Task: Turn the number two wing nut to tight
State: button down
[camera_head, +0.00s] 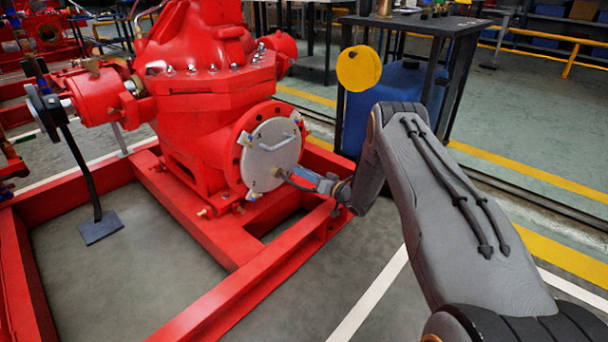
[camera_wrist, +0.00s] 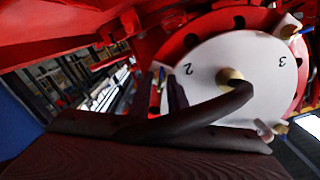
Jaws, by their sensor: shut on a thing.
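The round white cover (camera_head: 268,156) sits on the red flange of the pump, with wing nuts around its rim. In the wrist view the cover (camera_wrist: 215,52) shows the printed numerals 2 and 3. The number two wing nut (camera_wrist: 159,73) is at the rim beside the 2. My gripper (camera_head: 284,174) reaches the cover's lower right rim in the head view.
The number three wing nut (camera_wrist: 290,29) is on the far rim. The red base frame (camera_head: 262,262) runs below. A yellow disc (camera_head: 358,68) stands behind my arm.

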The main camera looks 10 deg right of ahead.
jog(key=m+b, duration=0.1)
jog(key=m, duration=1)
jog(key=shift+d+f+m, duration=0.1)
jog(key=shift+f+m, duration=0.05)
jog(key=shift+m, duration=0.15)
dwell(0.4)
jog(key=c, duration=2)
grip_release()
jog(key=shift+p+v, duration=1.35)
jog(key=shift+v, duration=2.6)
